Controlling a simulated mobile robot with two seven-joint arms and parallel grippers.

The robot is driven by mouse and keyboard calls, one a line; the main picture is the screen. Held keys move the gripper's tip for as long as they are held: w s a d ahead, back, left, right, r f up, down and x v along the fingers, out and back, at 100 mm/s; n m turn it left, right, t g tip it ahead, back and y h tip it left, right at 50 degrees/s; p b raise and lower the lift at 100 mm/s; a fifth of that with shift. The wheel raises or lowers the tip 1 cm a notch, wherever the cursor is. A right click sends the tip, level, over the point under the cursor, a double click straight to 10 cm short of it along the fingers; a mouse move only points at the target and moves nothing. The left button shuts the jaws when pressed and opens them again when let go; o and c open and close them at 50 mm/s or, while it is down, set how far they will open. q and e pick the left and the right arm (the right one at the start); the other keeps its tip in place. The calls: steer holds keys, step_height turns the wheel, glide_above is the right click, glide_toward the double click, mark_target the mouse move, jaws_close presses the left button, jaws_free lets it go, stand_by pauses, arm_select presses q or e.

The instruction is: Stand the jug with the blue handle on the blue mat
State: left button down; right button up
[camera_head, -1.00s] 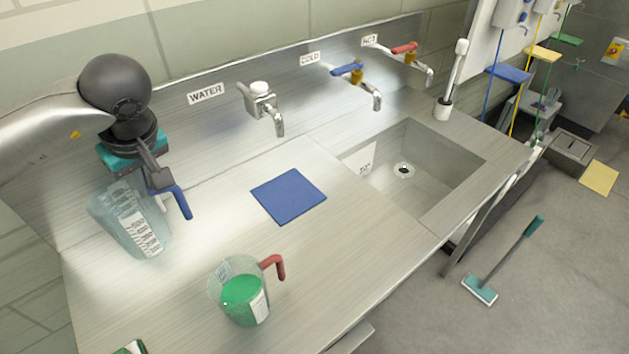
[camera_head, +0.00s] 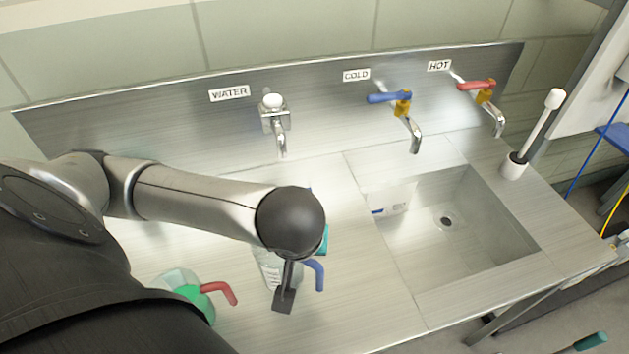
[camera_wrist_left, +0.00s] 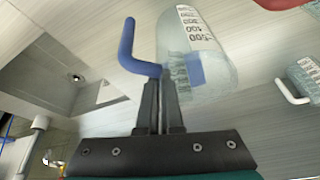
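The clear jug with the blue handle (camera_head: 269,270) is partly hidden behind my left gripper in the head view. My left gripper (camera_head: 284,297) is shut on its blue handle, which also shows in the left wrist view (camera_wrist_left: 127,48). The jug's clear, scaled body (camera_wrist_left: 208,40) is beside the fingers. A blue patch (camera_wrist_left: 208,68) shows at the jug's body in the wrist view. I cannot tell whether the jug touches anything below. My right gripper is out of view.
A jug with a red handle (camera_head: 219,291) and green contents stands to the left. A jug with a white handle (camera_wrist_left: 292,94) shows in the wrist view. The sink (camera_head: 455,240) is to the right, with the water tap (camera_head: 277,125) behind.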

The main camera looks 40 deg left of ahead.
arm_select(q)
steer(key=w+a+f+b, duration=0.3)
steer(key=w+a, duration=0.7)
steer(key=w, duration=0.4)
steer(key=shift+w+a+f+b, duration=0.2)
steer(key=shift+f+b, duration=0.1)
steer(key=shift+b, duration=0.05)
steer(key=shift+f, duration=0.1)
steer(key=c, duration=1.5)
jaws_free()
steer(key=o, duration=0.4)
